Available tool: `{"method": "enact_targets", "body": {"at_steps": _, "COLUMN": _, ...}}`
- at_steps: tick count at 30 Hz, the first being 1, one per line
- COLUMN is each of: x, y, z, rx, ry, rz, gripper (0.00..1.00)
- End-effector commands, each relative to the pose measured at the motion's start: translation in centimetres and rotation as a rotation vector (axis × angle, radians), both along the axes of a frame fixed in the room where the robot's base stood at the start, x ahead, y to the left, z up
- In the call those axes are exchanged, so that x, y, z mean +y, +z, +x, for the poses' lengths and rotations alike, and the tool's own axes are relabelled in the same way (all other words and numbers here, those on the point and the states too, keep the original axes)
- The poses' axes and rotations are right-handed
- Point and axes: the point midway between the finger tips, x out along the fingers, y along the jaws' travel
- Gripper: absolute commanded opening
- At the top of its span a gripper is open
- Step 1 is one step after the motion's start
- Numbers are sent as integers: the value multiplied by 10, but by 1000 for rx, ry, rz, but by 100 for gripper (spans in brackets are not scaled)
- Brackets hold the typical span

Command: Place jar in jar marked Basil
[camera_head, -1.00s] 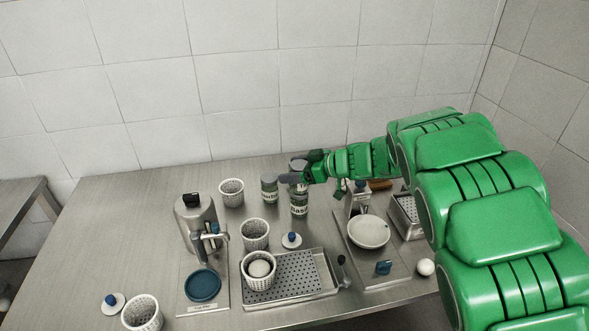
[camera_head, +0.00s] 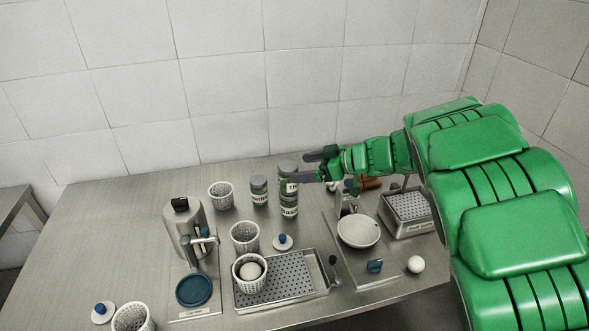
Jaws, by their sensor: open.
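A jar with a pale label (camera_head: 287,174) stands upright in the head view. Its lower end meets the top of the jar marked Basil (camera_head: 289,208), and it appears to rest on it. A third labelled jar (camera_head: 259,191) stands just to the left. My gripper (camera_head: 305,168) is open at the right of the upper jar, with its fingers pointing left. The lower finger lies close to or just in front of the jar's right side, and I cannot tell whether it touches.
Perforated baskets (camera_head: 244,237) and a steel machine (camera_head: 184,228) stand left and in front. A perforated tray (camera_head: 283,277), a white dish (camera_head: 358,231) and a metal box (camera_head: 407,212) lie front and right. The table is clear at the far left.

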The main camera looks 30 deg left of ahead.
Motion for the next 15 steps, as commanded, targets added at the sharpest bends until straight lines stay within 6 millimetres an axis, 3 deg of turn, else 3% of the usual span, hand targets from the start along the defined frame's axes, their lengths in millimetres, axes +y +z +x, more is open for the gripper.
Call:
{"method": "enact_targets", "body": {"at_steps": 6, "x": -26, "y": 10, "z": 6, "rx": -1, "ry": -1, "rz": -1, "gripper": 90}}
{"method": "enact_targets", "body": {"at_steps": 15, "x": -40, "y": 16, "z": 8, "rx": 0, "ry": 1, "rz": 0, "gripper": 90}}
